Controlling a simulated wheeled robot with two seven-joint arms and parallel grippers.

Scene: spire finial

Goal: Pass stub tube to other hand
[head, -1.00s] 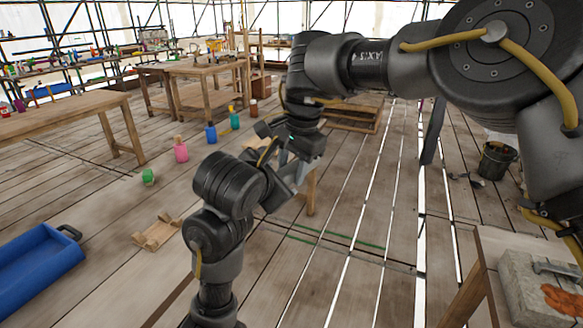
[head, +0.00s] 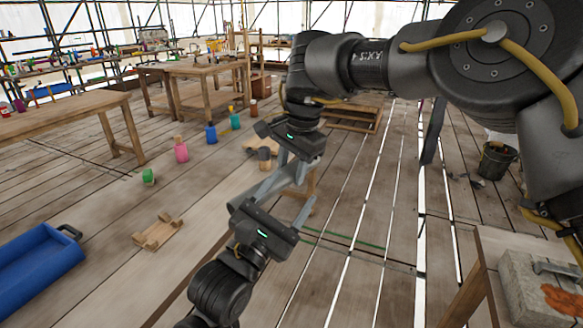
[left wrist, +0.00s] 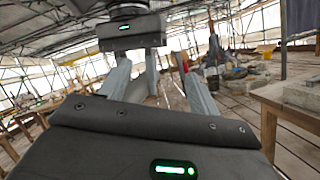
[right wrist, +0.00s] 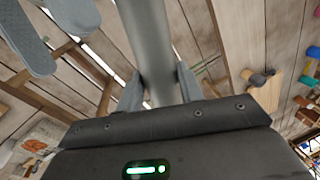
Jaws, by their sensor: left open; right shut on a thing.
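The stub tube (right wrist: 152,45) is a plain grey cylinder between the fingers of my right gripper (right wrist: 157,82) in the right wrist view, running up out of the picture. My right gripper (head: 289,170) is shut on it in the head view, where the grey tube (head: 275,186) overlaps grey fingers and its ends are hard to make out. My left gripper (head: 290,194) is open just below, facing the right gripper. Its fingers spread in the left wrist view (left wrist: 155,78), with the right gripper's body above. I cannot tell whether they touch the tube.
A blue tray (head: 40,262) and a small wooden cradle (head: 158,232) lie on the plank floor at left. Several coloured pots, including a pink one (head: 181,153), stand farther back. A workbench with a grey block (head: 540,290) is at lower right. A bucket (head: 496,160) stands beyond.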

